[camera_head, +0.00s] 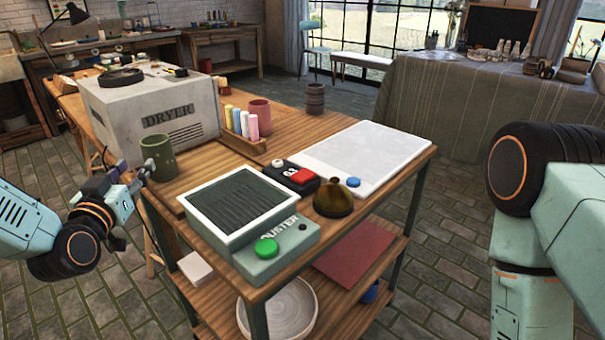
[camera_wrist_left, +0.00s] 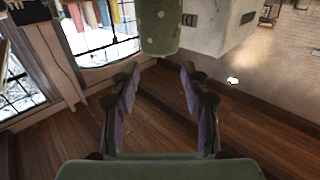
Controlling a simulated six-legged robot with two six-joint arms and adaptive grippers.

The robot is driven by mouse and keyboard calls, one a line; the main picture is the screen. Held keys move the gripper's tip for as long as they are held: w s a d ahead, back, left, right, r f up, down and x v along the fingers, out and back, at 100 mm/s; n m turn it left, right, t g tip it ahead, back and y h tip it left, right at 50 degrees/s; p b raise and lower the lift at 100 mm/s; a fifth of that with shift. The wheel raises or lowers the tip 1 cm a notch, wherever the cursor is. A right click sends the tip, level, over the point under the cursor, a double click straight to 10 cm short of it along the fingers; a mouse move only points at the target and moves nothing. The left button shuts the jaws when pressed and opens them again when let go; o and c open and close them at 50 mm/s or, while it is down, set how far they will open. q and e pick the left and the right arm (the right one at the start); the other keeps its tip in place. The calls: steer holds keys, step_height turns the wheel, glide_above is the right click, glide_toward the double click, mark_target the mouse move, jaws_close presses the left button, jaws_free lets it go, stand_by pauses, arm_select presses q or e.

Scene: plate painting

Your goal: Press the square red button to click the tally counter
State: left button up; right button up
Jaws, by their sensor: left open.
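My left gripper (camera_head: 146,172) is at the table's left edge, beside the green cup (camera_head: 158,158) and well left of the counter. In the left wrist view its two fingers (camera_wrist_left: 159,88) are apart with nothing between them, and the green cup (camera_wrist_left: 160,28) is just beyond the tips. My right arm shows at the right edge, but its gripper is out of view.
The duster (camera_head: 275,264) with a round green button stands in front of the counter. A brass bell (camera_head: 333,198) is right of it, and a white board (camera_head: 372,150) with a blue knob lies behind. The dryer (camera_head: 157,112) and several chalk-like sticks (camera_head: 242,122) stand at the back left.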

arm_select(q)
jaws_close()
stand_by(1.4)
